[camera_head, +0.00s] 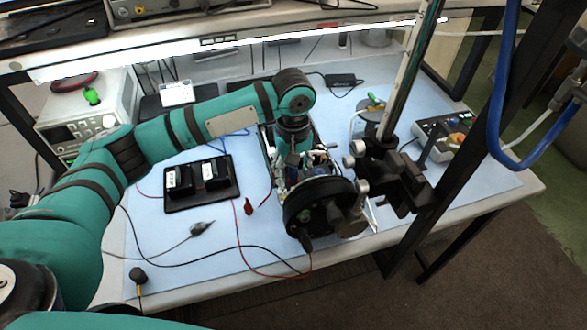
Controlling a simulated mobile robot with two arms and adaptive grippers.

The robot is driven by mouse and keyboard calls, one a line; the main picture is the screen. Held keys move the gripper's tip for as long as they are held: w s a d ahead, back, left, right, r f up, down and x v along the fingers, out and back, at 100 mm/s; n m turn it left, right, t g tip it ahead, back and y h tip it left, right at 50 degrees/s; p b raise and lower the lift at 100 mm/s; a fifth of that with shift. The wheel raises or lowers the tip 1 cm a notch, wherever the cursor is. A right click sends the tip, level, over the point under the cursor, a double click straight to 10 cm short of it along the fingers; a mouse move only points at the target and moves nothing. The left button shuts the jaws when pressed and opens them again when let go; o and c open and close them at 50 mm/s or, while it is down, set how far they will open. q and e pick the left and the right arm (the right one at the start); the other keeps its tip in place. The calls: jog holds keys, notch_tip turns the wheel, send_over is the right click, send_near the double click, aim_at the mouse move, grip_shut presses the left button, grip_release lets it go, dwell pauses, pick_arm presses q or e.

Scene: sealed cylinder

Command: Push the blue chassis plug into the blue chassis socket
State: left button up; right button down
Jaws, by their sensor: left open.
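My left arm comes in from the left and bends down at the wrist. My left gripper (297,180) is over the bench, at the cluttered metal assembly behind a round black cylinder end (318,208). It is open; its fingertips are partly lost among the small parts there, and I cannot tell whether they touch anything. I cannot make out the blue chassis plug or the blue chassis socket for sure. A thin blue lead (232,133) shows behind my left forearm. My right gripper is not in view.
A black tray with two black boxes (203,182) lies left of the cylinder. Loose red and black leads, a grey connector (201,229) and a black knob-like plug (138,275) lie in front. A microscope-like stand (378,165) and a control box (443,138) are on the right.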

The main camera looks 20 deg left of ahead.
pick_arm(q)
grip_shut()
dwell(0.5)
jog(key=shift+r+p, duration=0.75)
jog(key=shift+p, duration=0.35)
jog(key=shift+r+p, duration=1.35)
jog(key=shift+p, duration=0.65)
jog(key=shift+r+p, duration=0.3)
jog(key=shift+r, duration=0.6)
